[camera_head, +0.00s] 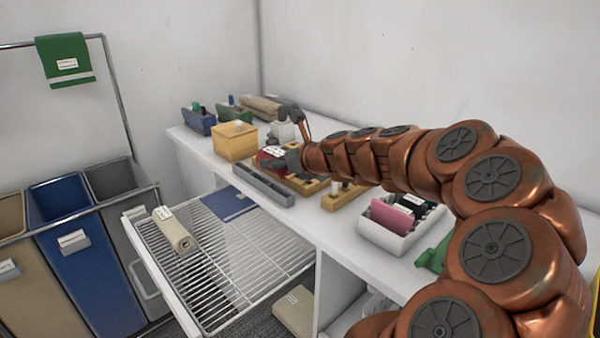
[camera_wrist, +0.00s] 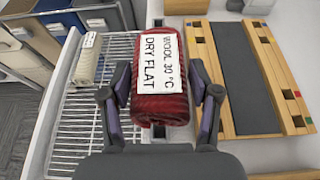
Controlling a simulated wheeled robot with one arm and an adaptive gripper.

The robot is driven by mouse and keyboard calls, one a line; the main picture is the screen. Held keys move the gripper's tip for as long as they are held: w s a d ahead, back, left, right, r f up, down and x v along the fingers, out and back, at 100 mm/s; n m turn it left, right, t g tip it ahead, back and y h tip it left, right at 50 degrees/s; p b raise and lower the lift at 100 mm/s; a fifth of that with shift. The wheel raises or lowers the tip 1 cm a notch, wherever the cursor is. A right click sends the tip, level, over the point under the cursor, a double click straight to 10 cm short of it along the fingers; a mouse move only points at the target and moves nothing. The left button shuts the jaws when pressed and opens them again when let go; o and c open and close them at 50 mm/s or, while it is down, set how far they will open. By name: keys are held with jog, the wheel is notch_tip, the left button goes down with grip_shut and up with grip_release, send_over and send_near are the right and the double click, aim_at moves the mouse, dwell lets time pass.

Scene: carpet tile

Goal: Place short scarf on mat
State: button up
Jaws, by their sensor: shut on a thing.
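A short rolled red scarf (camera_wrist: 165,108) with a white label reading "WOOL 30 °C DRY FLAT" is between the fingers of my gripper (camera_wrist: 160,80) in the wrist view. My gripper is shut on it from both sides. In the head view the red scarf (camera_head: 267,159) shows partly beside my gripper (camera_head: 283,161), above the white counter. A flat blue mat (camera_head: 228,204) lies on the far part of the pulled-out wire rack, left of and below my gripper. I cannot make the mat out in the wrist view.
A beige roll (camera_head: 174,230) lies on the wire rack (camera_head: 225,270). A grey narrow tray (camera_head: 263,186), a wooden box (camera_head: 234,141) and a wooden board (camera_wrist: 250,75) stand on the counter. A white bin (camera_head: 392,230) with cloths stands nearer. Much of the rack is clear.

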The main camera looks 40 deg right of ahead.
jog(key=w+d, duration=0.2)
jog(key=d, duration=0.3)
jog(key=w+d+f, duration=0.1)
jog(key=w+d, duration=0.1)
jog(key=d, duration=0.2)
jog(key=w+d, duration=0.2)
jog(key=d, duration=0.3)
jog(key=shift+w+d+f, duration=0.3)
jog(key=shift+w, duration=0.05)
jog(key=shift+f, duration=1.7)
jog(key=shift+f, duration=0.1)
jog(key=o, duration=1.3)
jog(key=shift+s+r, duration=0.25)
jog(key=shift+s, duration=0.2)
jog(key=v, duration=1.1)
jog(key=shift+a, duration=0.1)
